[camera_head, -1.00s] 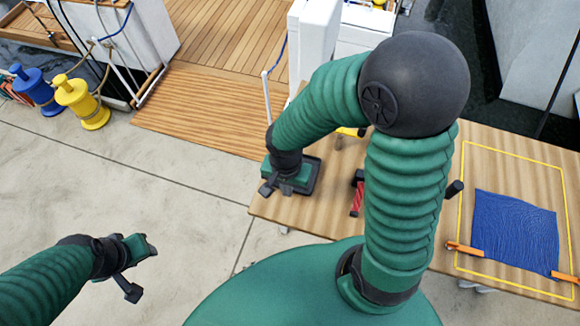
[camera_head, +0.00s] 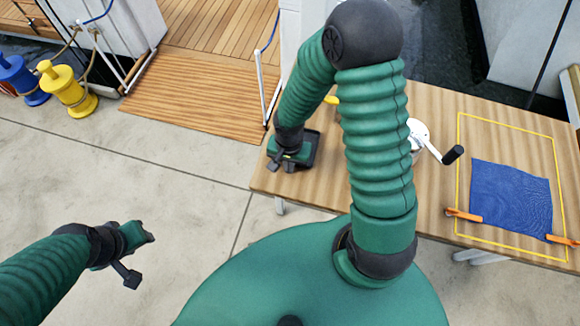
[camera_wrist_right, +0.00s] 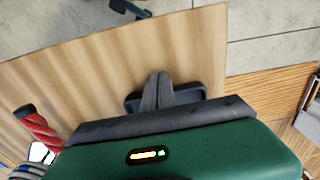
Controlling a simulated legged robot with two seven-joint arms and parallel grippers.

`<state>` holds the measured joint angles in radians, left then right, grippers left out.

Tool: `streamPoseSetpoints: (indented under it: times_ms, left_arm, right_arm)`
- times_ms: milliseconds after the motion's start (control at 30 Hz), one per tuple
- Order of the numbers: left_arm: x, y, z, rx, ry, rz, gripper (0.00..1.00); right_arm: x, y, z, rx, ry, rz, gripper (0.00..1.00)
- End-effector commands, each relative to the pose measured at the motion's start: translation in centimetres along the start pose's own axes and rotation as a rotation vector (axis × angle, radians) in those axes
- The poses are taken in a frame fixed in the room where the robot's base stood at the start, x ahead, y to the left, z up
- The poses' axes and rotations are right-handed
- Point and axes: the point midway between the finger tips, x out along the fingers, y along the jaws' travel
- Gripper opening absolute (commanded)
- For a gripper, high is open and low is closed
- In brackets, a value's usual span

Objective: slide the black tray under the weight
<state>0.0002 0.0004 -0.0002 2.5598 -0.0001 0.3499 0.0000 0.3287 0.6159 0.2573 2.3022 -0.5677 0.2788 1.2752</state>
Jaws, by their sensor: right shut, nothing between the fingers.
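The black tray (camera_head: 315,149) lies flat near the left end of the wooden table. My right gripper (camera_head: 281,164) is over its left part and hides much of it. In the right wrist view my right gripper's fingers (camera_wrist_right: 160,86) are shut together with nothing between them, reaching over the tray (camera_wrist_right: 192,93); whether they touch it I cannot tell. I cannot make out the weight; my right arm covers the middle of the table. My left gripper (camera_head: 140,250) hangs over the floor at the left, away from the table, its jaw opening unclear.
The table (camera_head: 437,100) carries a white winch with a crank (camera_head: 428,148), a blue cloth (camera_head: 510,196) with orange clamps, and a yellow thing (camera_head: 331,100) partly behind my arm. A red, black-ended piece (camera_wrist_right: 38,130) shows in the right wrist view. The table's front left edge is clear.

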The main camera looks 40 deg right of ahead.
Motion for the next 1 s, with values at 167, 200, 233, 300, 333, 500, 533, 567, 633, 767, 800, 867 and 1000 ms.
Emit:
streamPoseSetpoints:
  times_ms: [167,200,233,300,333,500,533,567,633,767,800,867,1000]
  left_arm:
    - [-0.2,0.0,0.0,0.000,0.000,0.000,0.36]
    - [-0.4,0.0,-0.1,0.000,0.000,0.000,0.36]
    - [-0.7,0.0,-0.1,0.000,0.000,0.000,0.36]
    - [-1.5,0.0,-0.3,0.000,0.000,0.000,0.36]
    - [-1.8,0.0,-0.4,0.000,0.000,0.000,0.36]
    - [-3.2,0.0,-0.8,0.001,0.000,0.000,0.36]
    - [-3.3,0.0,-0.8,0.001,0.000,0.000,0.36]
    - [-3.4,0.0,-0.8,0.001,0.000,0.000,0.36]
    - [-3.5,0.0,-0.8,0.001,0.000,0.000,0.36]
    - [-3.5,0.0,-0.8,0.000,0.000,0.000,0.36]
    - [-3.5,0.0,-0.8,0.000,0.000,0.000,0.36]
    - [-3.5,0.0,-0.8,0.000,0.000,0.000,0.36]
    - [-3.5,0.0,-0.8,0.000,0.000,0.000,0.36]
  right_arm:
    - [-0.1,0.1,-0.2,0.003,-0.001,-0.001,0.00]
    - [-0.2,0.1,-0.6,0.004,-0.002,-0.001,0.00]
    - [-0.3,0.1,-0.9,0.005,-0.003,0.000,0.00]
    - [-0.5,0.1,-2.3,0.008,-0.003,0.000,0.00]
    - [-0.5,0.1,-3.0,0.009,-0.003,0.000,0.00]
    - [-0.4,0.1,-7.4,0.007,-0.001,0.000,0.00]
    - [-0.3,0.1,-8.0,0.007,-0.001,0.000,0.00]
    - [-0.3,0.1,-8.6,0.006,-0.001,0.001,0.00]
    - [-0.2,0.1,-9.6,0.005,-0.001,0.000,0.00]
    - [-0.1,0.1,-10.4,0.002,-0.001,0.000,0.00]
    - [-0.1,0.1,-10.4,0.001,-0.001,0.000,0.00]
    - [-0.1,0.1,-10.5,0.001,-0.001,0.000,0.00]
    - [-0.1,0.1,-10.4,0.001,-0.002,0.000,0.00]
